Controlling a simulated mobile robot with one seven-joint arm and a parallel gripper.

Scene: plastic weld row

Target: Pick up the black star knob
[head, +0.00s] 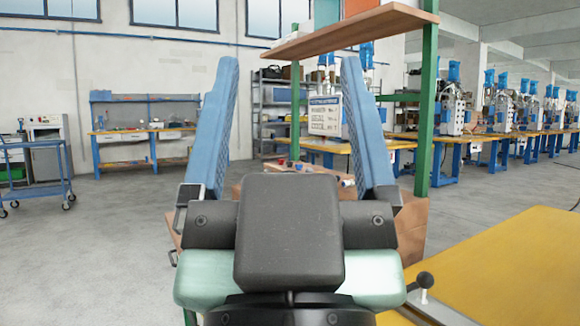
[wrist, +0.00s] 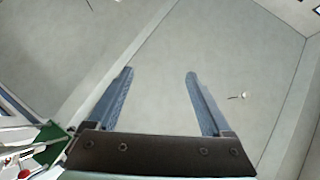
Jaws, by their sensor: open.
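My gripper (head: 290,64) is raised in the middle of the head view, its two blue fingers wide apart and pointing up. It is open, with nothing between the fingers. It also shows open and empty in the wrist view (wrist: 160,74), against a plain grey surface. I cannot make out the black star knob for sure in either view. A small dark rounded knob (head: 425,280) shows low at the right of the head view, beside my arm; I cannot tell what it belongs to. My gripper hides part of the bench behind it.
A wooden bench (head: 412,226) with small items stands behind my gripper, with green posts (head: 427,110) and an overhead shelf (head: 350,30). A yellow tabletop (head: 500,270) fills the lower right. A blue trolley (head: 40,172) stands left. Grey floor (head: 110,250) is clear at left.

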